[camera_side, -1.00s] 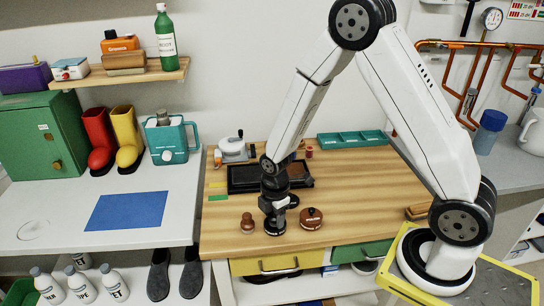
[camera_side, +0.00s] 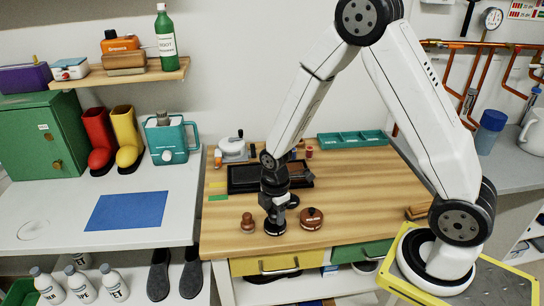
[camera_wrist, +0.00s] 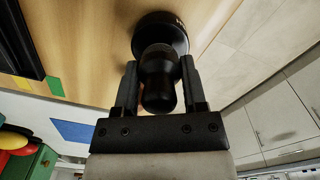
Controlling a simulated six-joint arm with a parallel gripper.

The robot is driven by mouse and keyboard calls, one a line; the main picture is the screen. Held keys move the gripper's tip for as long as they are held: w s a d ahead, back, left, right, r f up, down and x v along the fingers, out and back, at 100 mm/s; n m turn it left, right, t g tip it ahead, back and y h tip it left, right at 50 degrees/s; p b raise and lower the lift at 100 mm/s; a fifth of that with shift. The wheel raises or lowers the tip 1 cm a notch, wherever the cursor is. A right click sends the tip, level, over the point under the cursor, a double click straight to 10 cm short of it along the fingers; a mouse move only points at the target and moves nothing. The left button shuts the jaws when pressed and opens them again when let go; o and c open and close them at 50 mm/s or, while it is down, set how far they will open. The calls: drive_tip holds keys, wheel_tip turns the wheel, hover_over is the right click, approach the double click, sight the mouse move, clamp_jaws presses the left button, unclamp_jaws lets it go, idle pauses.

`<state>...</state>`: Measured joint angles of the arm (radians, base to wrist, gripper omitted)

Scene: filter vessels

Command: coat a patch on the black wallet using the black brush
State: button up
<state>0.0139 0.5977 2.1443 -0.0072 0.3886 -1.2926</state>
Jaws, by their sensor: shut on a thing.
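The black brush (camera_side: 275,230) stands upright on the wooden bench near its front edge, with a round black base and a knobbed handle. My gripper (camera_side: 277,212) points down over it and is shut on the handle. The wrist view shows the brush handle (camera_wrist: 158,82) between the two fingers (camera_wrist: 158,92), with the wide base beyond it. A dark flat tray (camera_side: 240,189) lies behind my gripper and holds dark flat items. I cannot clearly tell the black wallet apart there, as my arm covers part of the tray.
A brown knobbed brush (camera_side: 247,224) stands close on the left and a round brown piece (camera_side: 311,219) close on the right. Another small dark round thing (camera_side: 293,202) is just behind. Yellow and green patches (camera_side: 218,198) lie left. A teal tray (camera_side: 352,139) is at the back.

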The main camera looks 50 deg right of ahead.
drive_tip(key=shift+r, duration=2.85)
drive_tip(key=shift+m, duration=0.3)
drive_tip(key=m, duration=0.2)
drive_tip(key=shift+w+a+r+m, duration=0.1)
drive_tip(key=shift+w+r+m, duration=0.15)
drive_tip(key=shift+w+m, duration=0.15)
drive_tip(key=m, duration=0.4)
drive_tip(key=shift+w+r, duration=0.35)
drive_tip(key=shift+w+a+r+m, duration=0.1)
drive_tip(key=shift+w+r+m, duration=0.1)
drive_tip(key=shift+m, duration=1.05)
drive_tip(key=shift+w+a+r+m, duration=0.1)
drive_tip(key=shift+w+r+m, duration=0.15)
drive_tip(key=shift+m, duration=0.95)
drive_tip(key=shift+w+r+m, duration=0.15)
drive_tip(key=shift+w+m, duration=0.05)
drive_tip(key=shift+m, duration=1.05)
drive_tip(key=shift+w+d, duration=0.1)
